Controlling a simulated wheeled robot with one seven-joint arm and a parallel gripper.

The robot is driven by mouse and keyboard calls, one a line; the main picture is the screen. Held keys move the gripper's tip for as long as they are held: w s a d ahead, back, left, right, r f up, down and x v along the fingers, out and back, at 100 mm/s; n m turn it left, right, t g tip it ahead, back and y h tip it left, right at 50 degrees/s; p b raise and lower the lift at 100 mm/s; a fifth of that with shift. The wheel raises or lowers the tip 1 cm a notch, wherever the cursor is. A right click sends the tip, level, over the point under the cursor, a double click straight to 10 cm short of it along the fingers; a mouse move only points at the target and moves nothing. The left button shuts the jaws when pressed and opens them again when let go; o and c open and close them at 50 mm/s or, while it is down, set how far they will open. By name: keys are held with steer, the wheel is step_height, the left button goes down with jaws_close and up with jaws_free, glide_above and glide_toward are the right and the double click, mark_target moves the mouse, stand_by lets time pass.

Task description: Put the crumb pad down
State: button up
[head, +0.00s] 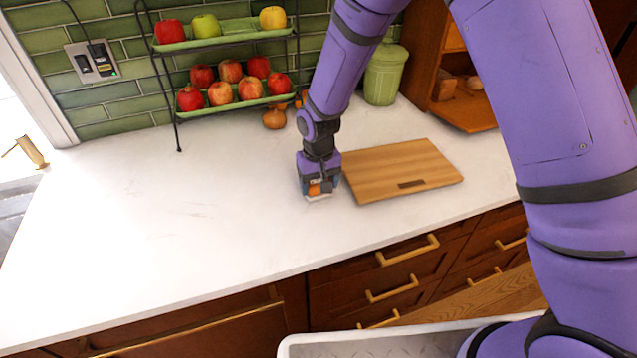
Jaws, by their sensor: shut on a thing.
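My gripper (318,190) points down, low over the white countertop, just left of the wooden cutting board. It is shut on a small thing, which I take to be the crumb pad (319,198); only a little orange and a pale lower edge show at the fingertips. Most of the pad is hidden by the gripper. I cannot tell whether its underside touches the counter or hangs just above it.
The cutting board (400,170) lies right of my gripper. A two-tier fruit rack (225,104) with several apples stands behind, left. A green canister (384,75) and a wooden cabinet (466,113) stand at the back right. The countertop (180,240) is clear at left and front.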

mark_target(318, 181)
steer(key=shift+f, duration=0.2)
steer(key=o, duration=1)
steer(key=shift+o, duration=0.2)
step_height(318, 181, up, 12)
steer(key=shift+r, duration=0.15)
